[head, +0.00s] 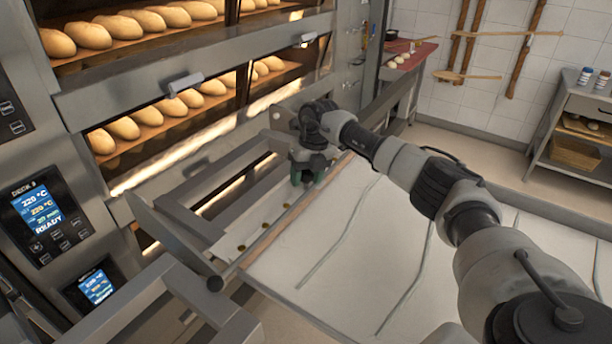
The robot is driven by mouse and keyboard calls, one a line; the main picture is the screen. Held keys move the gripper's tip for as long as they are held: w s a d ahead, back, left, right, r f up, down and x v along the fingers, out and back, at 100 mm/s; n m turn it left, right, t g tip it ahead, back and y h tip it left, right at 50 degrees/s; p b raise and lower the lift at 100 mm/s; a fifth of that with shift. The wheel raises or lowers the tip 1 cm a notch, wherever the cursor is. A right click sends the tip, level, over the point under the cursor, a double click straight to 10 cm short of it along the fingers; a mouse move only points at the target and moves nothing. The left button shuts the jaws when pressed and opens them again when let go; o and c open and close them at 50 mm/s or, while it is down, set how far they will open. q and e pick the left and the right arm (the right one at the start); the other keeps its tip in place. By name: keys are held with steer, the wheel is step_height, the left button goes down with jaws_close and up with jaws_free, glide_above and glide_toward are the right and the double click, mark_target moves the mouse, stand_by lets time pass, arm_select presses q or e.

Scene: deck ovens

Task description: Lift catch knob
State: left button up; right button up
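My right gripper (308,178) points down at the far end of the loader's metal strip, close beside the wooden edge of the pale canvas. Its fingertips look dark and greenish. They are small here, and whether they close on anything is unclear. I cannot make out the catch knob for certain; it may be hidden under or between the fingers. Several small brass-coloured spots (241,247) line the pale metal strip (262,212). A dark rounded end (215,284) sits at the near corner of the metal frame. My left gripper is not in view.
The deck oven (130,90) stands at the left with loaves (122,128) behind glass and lit control panels (40,208). The canvas loader (345,260) fills the lower middle. A red-topped table (415,50) and a metal shelf unit (578,120) stand behind, with open floor between.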

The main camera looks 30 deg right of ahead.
jaws_close()
step_height(320, 180, up, 2)
steer(key=shift+r+p, duration=0.15)
steer(key=shift+p, duration=0.4)
steer(key=shift+w, duration=0.1)
steer(key=shift+o, duration=1.9)
jaws_free()
step_height(320, 180, up, 10)
steer(key=d+b, duration=0.2)
steer(key=b, duration=0.1)
steer(key=shift+s+r, duration=0.25)
steer(key=shift+s, duration=0.05)
